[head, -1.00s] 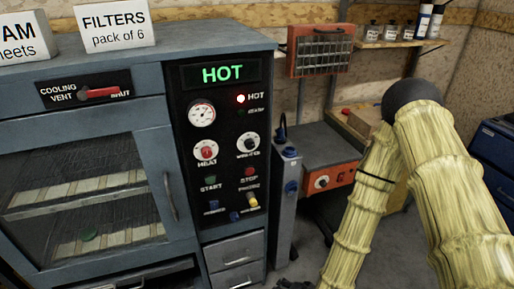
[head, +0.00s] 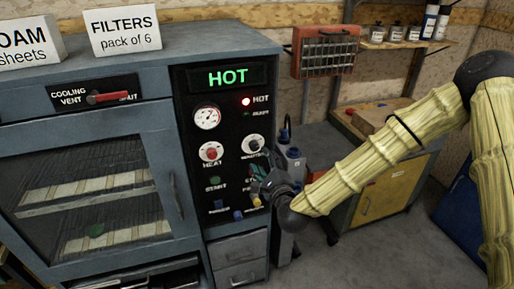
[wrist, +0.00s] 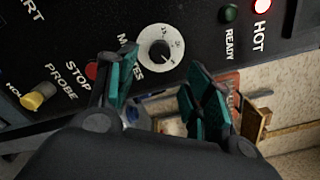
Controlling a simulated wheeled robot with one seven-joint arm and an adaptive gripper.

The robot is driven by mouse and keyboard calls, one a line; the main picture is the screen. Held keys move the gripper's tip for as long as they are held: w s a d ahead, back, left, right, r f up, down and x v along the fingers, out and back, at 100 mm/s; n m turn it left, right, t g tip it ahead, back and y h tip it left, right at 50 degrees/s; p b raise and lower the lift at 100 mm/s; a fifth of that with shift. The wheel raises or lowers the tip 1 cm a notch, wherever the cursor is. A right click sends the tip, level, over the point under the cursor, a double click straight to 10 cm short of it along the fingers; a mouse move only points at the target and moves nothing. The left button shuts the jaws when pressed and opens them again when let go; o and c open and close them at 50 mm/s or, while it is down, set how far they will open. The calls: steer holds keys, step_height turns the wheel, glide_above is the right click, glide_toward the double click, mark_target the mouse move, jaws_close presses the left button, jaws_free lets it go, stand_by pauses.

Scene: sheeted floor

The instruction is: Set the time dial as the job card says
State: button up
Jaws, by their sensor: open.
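In the wrist view the MINUTES dial (wrist: 160,46) has a dark centre and a printed scale, and shows between and beyond the fingertips. My gripper (head: 262,172) is just below and in front of it in the head view. In the wrist view my gripper (wrist: 162,70) is open with teal pads apart and nothing between them. The dial's exact setting is too small to read. I cannot make out a job card.
The HOT lamp (head: 246,101) is lit red and the display (head: 228,78) reads HOT. The STOP button (wrist: 92,70) and yellow PROBE knob (wrist: 38,96) lie near my left finger. A workbench (head: 375,195) stands right of the oven.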

mark_target(256, 148)
steer(key=p+x, duration=0.2)
steer(key=x, duration=0.5)
steer(key=shift+w+f+p, duration=0.1)
steer(key=shift+p, duration=0.2)
steer(key=shift+c, duration=0.2)
steer(key=c, duration=1)
